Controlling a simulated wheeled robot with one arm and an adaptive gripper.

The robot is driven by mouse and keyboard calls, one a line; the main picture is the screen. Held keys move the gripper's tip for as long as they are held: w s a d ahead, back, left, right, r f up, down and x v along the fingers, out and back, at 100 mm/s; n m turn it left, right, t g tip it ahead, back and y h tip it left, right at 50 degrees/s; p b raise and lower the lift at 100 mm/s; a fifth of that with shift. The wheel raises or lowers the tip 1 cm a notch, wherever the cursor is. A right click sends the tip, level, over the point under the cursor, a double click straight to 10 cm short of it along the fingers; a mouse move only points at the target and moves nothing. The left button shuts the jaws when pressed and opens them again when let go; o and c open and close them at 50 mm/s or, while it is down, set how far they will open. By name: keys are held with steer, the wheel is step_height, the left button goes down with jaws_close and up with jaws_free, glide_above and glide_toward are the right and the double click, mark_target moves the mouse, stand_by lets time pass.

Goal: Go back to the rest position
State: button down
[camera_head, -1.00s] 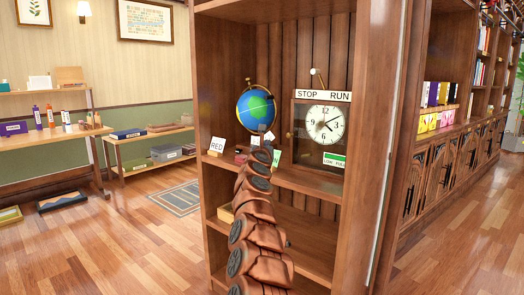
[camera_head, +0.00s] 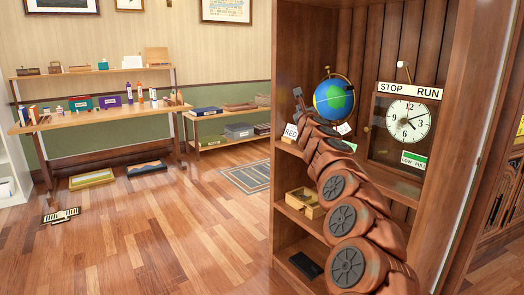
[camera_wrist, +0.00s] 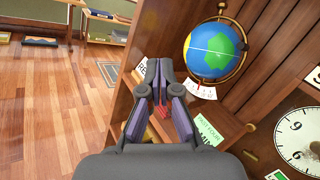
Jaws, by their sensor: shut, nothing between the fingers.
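My gripper (camera_wrist: 163,72) is shut and empty in the wrist view, its dark fingers over the shelf edge. In the head view my gripper (camera_head: 298,98) is small, at the left front of the bookcase (camera_head: 288,175), at the end of my brown arm. A globe (camera_head: 334,99) on a brass stand is just right of it; the globe (camera_wrist: 214,50) also shows in the wrist view, right of the fingers. A clock (camera_head: 407,121) is farther right, under a lever with "STOP" and "RUN" labels. My arm hides part of the shelf.
A "RED" card (camera_head: 291,131) stands at the shelf's left edge, close to my gripper. A wooden tray (camera_head: 304,202) lies on the lower shelf. A long table (camera_head: 110,117) and a low bench (camera_head: 235,143) stand along the wall. The wooden floor left of the bookcase is mostly open.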

steer(key=s+a+r+n+g+y+p, duration=0.2)
steer(key=s+a+r+n+y+p, duration=0.1)
steer(key=s+a+r+n+y, duration=0.35)
steer(key=s+a+r+n+g+y+p, duration=0.25)
steer(key=s+a+r+n+y, duration=0.2)
steer(key=s+a+n, duration=0.45)
steer(key=s+a+f+n+g+p, duration=0.1)
steer(key=s+a+n+g+p, duration=0.25)
steer(key=s, duration=0.35)
steer(key=s+a+f+n+g+p, duration=0.2)
steer(key=s+a+n+g, duration=0.15)
steer(key=s, duration=0.35)
steer(key=s+d+f+n+g+h+p, duration=0.2)
steer(key=s+d+f+n+h+p, duration=0.15)
steer(key=s+f, duration=0.4)
steer(key=s+d+f+n+g+h+p, duration=0.25)
steer(key=s+d+f, duration=0.2)
steer(key=s, duration=0.65)
steer(key=s+d+f+n+g+h+p, duration=0.1)
steer(key=s+d+f+g+h+p, duration=0.1)
steer(key=s+d, duration=0.6)
steer(key=s+d+f+n+g+h+p, duration=0.1)
steer(key=s+d+f+g+h+p, duration=0.1)
steer(key=s+d+f, duration=0.3)
steer(key=s+d+g+h, duration=0.1)
steer(key=s+d, duration=0.3)
steer(key=s, duration=0.5)
steer(key=shift+s+d, duration=0.15)
steer(key=shift+d, duration=0.1)
